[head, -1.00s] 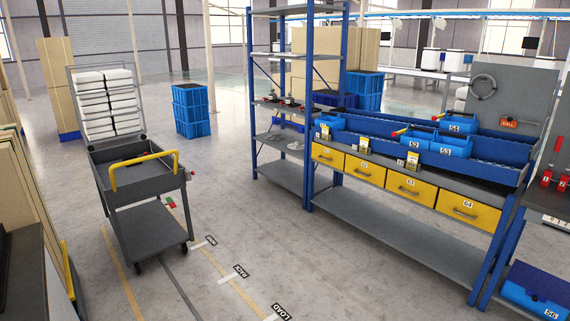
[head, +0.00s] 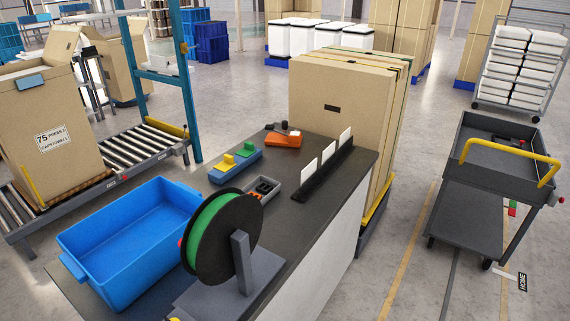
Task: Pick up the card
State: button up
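Three blank white cards stand upright in a slotted black holder (head: 313,184) on the dark counter (head: 300,225). The near card (head: 308,172), the middle card (head: 328,153) and the far card (head: 345,137) are spaced in a row along it. I cannot tell which one the task means by "the card". My gripper does not show in the head view.
On the counter are a blue bin (head: 130,235), a green spool on a stand (head: 222,240), a grey tray (head: 263,190), colored blocks (head: 235,160) and an orange device (head: 283,140). Tall cartons (head: 345,95) stand behind. Open floor and a cart (head: 490,180) lie right.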

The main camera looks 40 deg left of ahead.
aim_at(308, 171)
jog(key=i+u, duration=0.25)
jog(key=i, duration=0.55)
jog(key=i+l+u, duration=0.2)
jog(key=i, duration=0.6)
jog(key=i+j+u, duration=0.15)
jog(key=i+u, duration=0.15)
jog(key=u, duration=0.15)
jog(key=i+u, duration=0.65)
jog(key=u, duration=0.2)
jog(key=i+u, duration=0.15)
jog(key=u, duration=0.35)
jog(key=i+u, duration=0.1)
jog(key=u, duration=0.4)
jog(key=i+l+u, duration=0.1)
jog(key=u, duration=3.3)
